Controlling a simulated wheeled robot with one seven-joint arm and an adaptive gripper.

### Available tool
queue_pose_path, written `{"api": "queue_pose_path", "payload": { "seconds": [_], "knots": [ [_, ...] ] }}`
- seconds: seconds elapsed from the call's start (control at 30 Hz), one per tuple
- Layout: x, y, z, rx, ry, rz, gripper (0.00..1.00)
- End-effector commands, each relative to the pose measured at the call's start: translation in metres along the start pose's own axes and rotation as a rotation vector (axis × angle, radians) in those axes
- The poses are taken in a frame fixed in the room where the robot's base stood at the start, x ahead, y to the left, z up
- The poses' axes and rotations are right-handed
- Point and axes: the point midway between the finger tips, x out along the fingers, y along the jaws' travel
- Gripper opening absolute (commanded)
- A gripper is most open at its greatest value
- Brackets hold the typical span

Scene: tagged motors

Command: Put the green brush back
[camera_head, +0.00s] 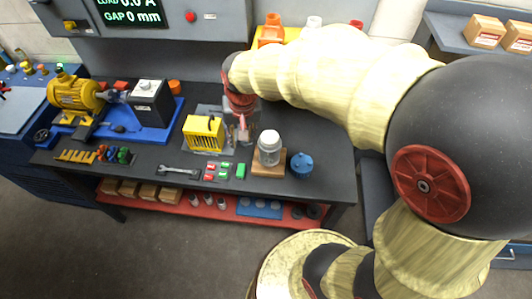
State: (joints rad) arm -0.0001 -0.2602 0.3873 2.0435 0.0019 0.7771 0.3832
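Several small red and green pieces lie near the front of the dark bench. The rightmost green piece (240,171) is block-like and the largest of them. Which one is the green brush I cannot tell at this size. My gripper (243,132) points down over the bench, beside a yellow slotted housing (203,133) and behind the small pieces. My arm partly hides it, and its fingertips are too small to tell whether they are open or hold anything.
A white-capped jar (269,148) stands on a wooden block, beside a blue round pot (302,165). A yellow motor (75,95) sits on a blue base at left. A wrench (178,171) lies at the front edge. A lower red shelf (170,208) holds boxes.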

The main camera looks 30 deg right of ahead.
Motion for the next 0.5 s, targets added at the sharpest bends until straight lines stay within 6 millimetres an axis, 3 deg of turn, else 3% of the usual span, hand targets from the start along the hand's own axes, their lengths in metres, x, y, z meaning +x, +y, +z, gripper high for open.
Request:
{"api": "queue_pose_path", "payload": {
  "seconds": [0.03, 0.2, 0.3, 0.5],
  "knots": [
    [-0.027, 0.004, 0.01, -0.037, 0.038, -0.014, 0.29],
    [-0.092, 0.022, 0.054, -0.18, 0.144, -0.043, 0.29],
    [-0.118, 0.033, 0.081, -0.256, 0.202, -0.052, 0.29],
    [-0.141, 0.048, 0.118, -0.356, 0.277, -0.056, 0.29]
  ]
}}
